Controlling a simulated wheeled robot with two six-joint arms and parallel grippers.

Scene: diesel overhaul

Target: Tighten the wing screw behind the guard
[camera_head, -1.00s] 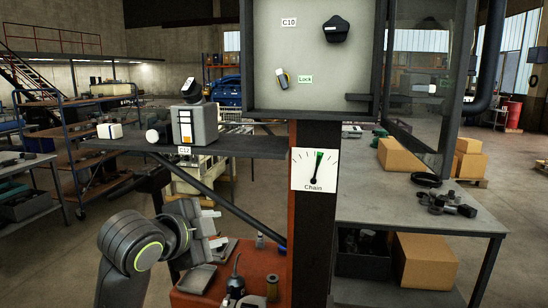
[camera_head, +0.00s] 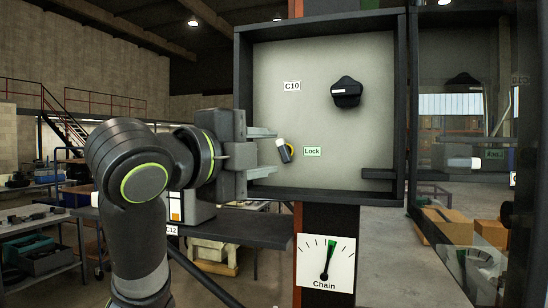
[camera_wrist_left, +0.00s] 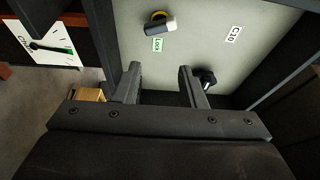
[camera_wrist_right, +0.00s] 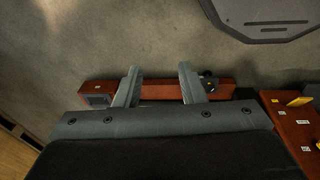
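An open shallow box (camera_head: 320,190) holds a black knob (camera_head: 346,92) near label C10. It also holds a small white-and-dark piece with a yellow ring (camera_head: 285,151) beside the Lock label (camera_head: 312,151). Which one is the wing screw I cannot tell. A glass panel (camera_head: 470,120), perhaps the guard, stands swung out at the right. My left gripper (camera_head: 275,152) is open and empty at the box's left side, its fingers near the white piece. In the left wrist view the white piece (camera_wrist_left: 160,25) lies beyond the fingertips. My right gripper (camera_wrist_right: 159,68) is open and empty.
The Chain gauge (camera_head: 326,262) hangs on the post below the box, its needle on green. A dark shelf (camera_head: 245,228) lies below my left arm. The box's raised rim surrounds its panel. The glass shows reflections of the box's contents.

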